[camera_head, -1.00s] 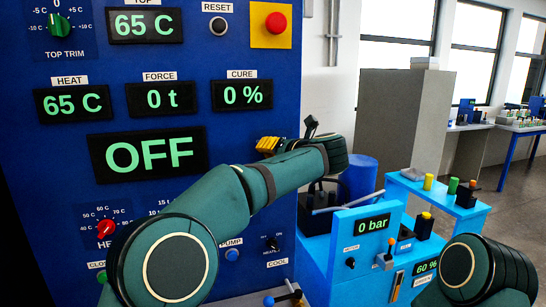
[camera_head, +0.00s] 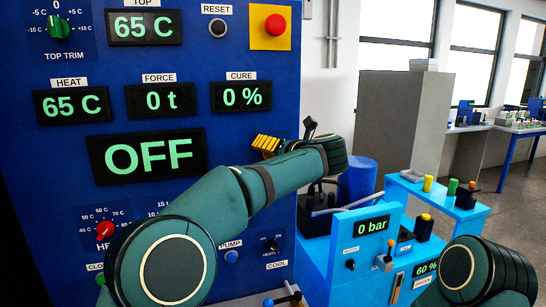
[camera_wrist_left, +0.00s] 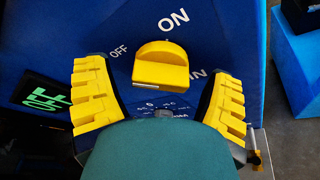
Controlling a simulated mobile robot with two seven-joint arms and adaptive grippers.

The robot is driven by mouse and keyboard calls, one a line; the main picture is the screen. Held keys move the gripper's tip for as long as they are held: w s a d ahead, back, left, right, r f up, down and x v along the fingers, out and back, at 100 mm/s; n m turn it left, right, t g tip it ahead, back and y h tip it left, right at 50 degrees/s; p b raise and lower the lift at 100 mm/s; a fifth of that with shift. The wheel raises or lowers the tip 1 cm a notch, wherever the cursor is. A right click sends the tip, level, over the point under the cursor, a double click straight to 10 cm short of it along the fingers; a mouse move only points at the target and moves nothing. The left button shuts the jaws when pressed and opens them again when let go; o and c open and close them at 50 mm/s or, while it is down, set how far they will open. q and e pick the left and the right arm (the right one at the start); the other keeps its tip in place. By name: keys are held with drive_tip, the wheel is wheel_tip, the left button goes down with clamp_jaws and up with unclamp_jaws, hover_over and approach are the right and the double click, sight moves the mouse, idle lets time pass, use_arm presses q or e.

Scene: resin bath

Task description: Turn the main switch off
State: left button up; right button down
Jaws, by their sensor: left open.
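The main switch (camera_wrist_left: 161,66) is a yellow rotary knob on the blue panel. In the left wrist view, the OFF mark is at its upper left and the ON mark at its upper right. The label below is mostly covered. My left gripper (camera_wrist_left: 158,88) is open, one yellow finger on each side of the knob with gaps visible. In the head view my left gripper's yellow fingers (camera_head: 266,145) show at the panel's right part, and my arm hides the switch. My right arm shows at lower right, its gripper out of view.
The large panel display (camera_head: 148,155) reads OFF. A red button on a yellow plate (camera_head: 275,24) sits above. A red heat knob (camera_head: 104,230) is lower left. A light-blue unit (camera_head: 345,250) with a 0 bar display stands to the right.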

use_arm(q)
drive_tip(key=v, duration=1.2)
drive_tip(key=shift+f, duration=0.1)
